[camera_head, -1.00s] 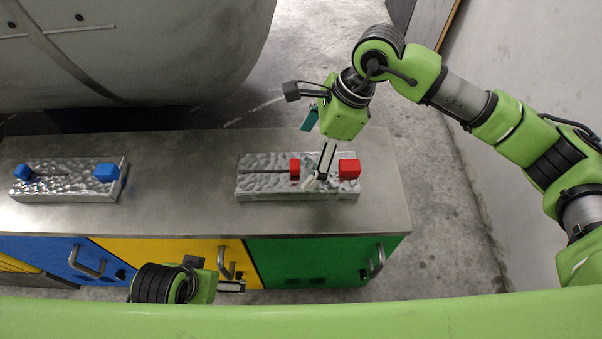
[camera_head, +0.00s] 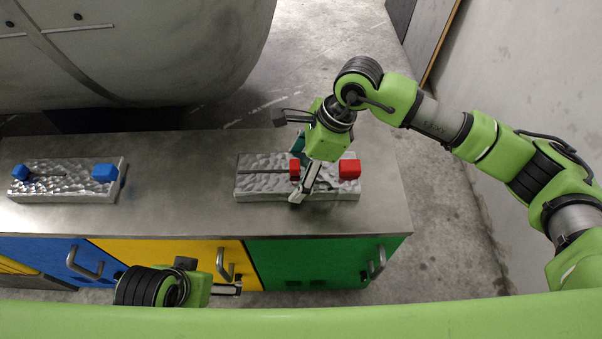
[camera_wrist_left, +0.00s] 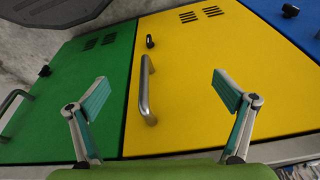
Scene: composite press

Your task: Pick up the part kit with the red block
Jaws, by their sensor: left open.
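The part kit with the red blocks is a silver, bumpy plate (camera_head: 260,190) lying on the metal bench top. It carries a small red block (camera_head: 295,168) near its middle and a larger red block (camera_head: 349,169) at its right end. My right gripper (camera_head: 301,168) is over the plate at the small red block, with its fingers apart, one on the far side and one on the near side. Whether it touches the block is unclear. My left gripper (camera_head: 232,288) is low in front of the cabinet; the left wrist view shows it open and empty (camera_wrist_left: 163,88).
A similar plate (camera_head: 60,192) with blue blocks lies at the left of the bench (camera_head: 180,215). Blue, yellow (camera_head: 150,252) and green (camera_head: 300,262) cabinet doors with handles are below. A large grey rounded body (camera_head: 150,60) stands behind. A wall is at the right.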

